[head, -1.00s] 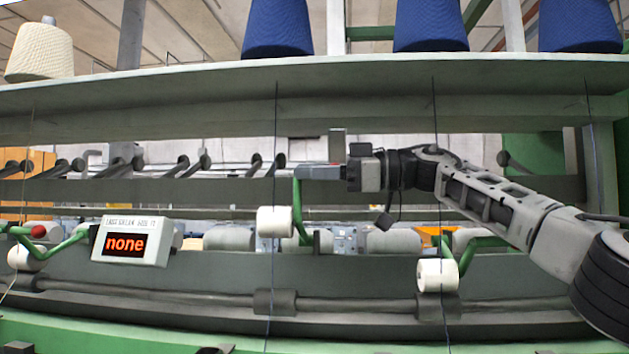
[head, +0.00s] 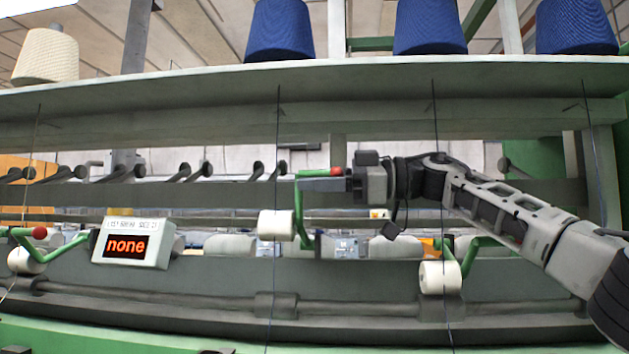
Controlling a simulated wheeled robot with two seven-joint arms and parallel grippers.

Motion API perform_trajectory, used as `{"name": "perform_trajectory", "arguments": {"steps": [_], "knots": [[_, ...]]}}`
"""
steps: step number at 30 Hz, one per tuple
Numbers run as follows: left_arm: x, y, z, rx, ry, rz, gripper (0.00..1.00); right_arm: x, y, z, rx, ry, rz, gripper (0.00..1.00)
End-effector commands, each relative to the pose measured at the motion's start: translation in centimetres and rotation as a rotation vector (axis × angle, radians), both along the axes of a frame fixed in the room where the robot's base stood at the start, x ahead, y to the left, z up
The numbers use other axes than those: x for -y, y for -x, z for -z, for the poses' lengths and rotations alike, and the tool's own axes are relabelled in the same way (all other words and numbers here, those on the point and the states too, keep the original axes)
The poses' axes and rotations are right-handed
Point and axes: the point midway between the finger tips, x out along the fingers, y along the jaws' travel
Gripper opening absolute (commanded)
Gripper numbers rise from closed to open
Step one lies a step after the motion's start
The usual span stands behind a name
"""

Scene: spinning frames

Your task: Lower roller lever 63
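A green roller lever (head: 302,212) stands in the middle of the head view, its upper arm ending in a red knob (head: 337,171). A white roller (head: 276,225) sits at its left side, near a thread. My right gripper (head: 316,185) reaches in from the right, its fingers level and just below the lever's knobbed arm, overlapping the lever in the picture. I cannot tell whether they touch it, or whether they are open or shut. No lever number is readable. My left gripper is not in view.
Another green lever (head: 474,251) with a white roller (head: 440,277) is to the right, below my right arm. A third lever (head: 62,247) with a red knob is at the left, beside a display box (head: 160,244) reading "none". Threads hang from the shelf (head: 200,92) holding cones.

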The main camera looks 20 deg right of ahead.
Motion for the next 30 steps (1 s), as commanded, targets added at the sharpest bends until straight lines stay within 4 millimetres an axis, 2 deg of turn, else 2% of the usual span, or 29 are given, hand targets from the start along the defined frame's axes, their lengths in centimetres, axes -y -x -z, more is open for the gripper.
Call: {"name": "perform_trajectory", "arguments": {"steps": [5, 12, 18, 24, 30], "knots": [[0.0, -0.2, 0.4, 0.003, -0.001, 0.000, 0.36, 3.1, 1.2, 0.0, 0.004, -0.003, 0.004, 0.35], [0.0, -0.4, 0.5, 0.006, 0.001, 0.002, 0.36, 8.6, 3.5, -0.1, 0.004, -0.004, 0.006, 0.35], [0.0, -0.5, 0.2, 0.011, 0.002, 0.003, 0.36, 12.2, 5.1, -0.1, 0.003, -0.002, 0.006, 0.35], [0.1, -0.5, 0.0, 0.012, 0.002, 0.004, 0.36, 13.9, 5.8, -0.1, 0.003, -0.001, 0.003, 0.35], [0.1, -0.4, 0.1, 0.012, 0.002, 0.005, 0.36, 14.3, 5.9, 0.0, 0.002, -0.001, 0.004, 0.35]]}}
